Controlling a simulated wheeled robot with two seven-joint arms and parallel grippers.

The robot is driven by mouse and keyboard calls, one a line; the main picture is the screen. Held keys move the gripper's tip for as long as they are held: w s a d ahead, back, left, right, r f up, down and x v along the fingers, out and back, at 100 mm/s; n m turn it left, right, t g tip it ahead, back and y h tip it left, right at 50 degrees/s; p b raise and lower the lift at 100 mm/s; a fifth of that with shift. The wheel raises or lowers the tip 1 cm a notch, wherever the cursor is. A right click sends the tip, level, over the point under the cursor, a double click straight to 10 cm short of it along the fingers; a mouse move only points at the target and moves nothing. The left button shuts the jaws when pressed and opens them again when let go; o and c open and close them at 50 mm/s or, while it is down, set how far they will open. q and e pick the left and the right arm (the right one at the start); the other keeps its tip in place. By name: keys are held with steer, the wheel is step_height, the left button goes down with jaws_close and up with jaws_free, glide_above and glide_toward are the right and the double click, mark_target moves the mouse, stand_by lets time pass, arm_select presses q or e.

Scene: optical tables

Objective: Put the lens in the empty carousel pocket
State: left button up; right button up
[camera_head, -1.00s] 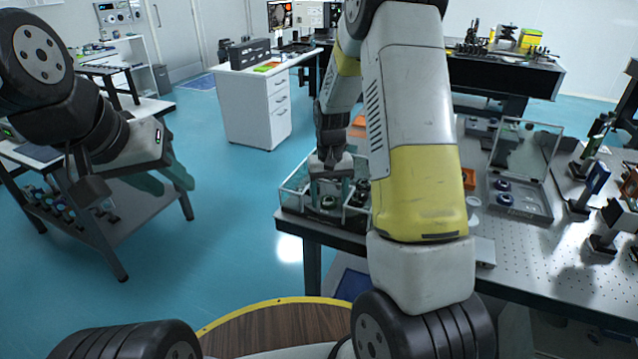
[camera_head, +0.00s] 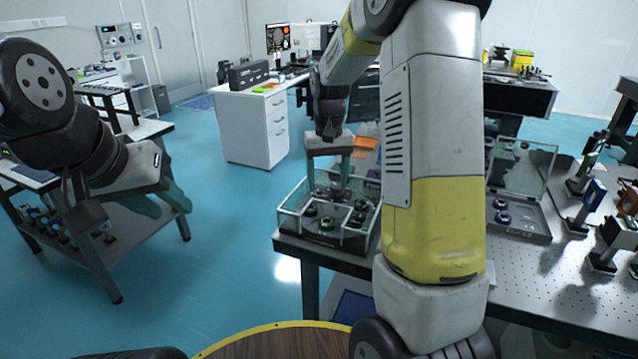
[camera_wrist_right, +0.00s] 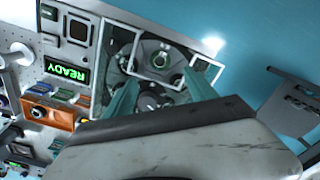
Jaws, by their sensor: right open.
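The carousel sits in a clear-walled box (camera_head: 290,222) at the near left corner of the optical table. A green-tinged lens (camera_head: 327,222) sits at the carousel's near side; it also shows in the right wrist view (camera_wrist_right: 161,59). Other pockets hold dark round parts. My right gripper (camera_head: 327,185) is open and empty above the carousel, its fingers pointing down. In the right wrist view its two teal fingertips (camera_wrist_right: 161,78) stand apart on either side of the lens, not touching it. My left gripper (camera_head: 162,207) is open and empty, far left, away from the table.
An open clear-lidded case (camera_head: 520,215) with dark round parts and several optical mounts (camera_head: 590,190) stand to the right. My right arm hides the table's middle.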

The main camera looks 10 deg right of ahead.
steer(key=s+r+t+y, duration=0.2)
steer(key=s+r+t, duration=0.1)
steer(key=s+r, duration=0.8)
steer(key=s+a+r+t, duration=0.2)
steer(key=s+t, duration=0.1)
steer(key=s, duration=1)
steer(key=shift+r+n, duration=0.25)
steer(key=shift+n, duration=0.05)
steer(key=shift+w, duration=0.15)
steer(key=shift+c, duration=0.8)
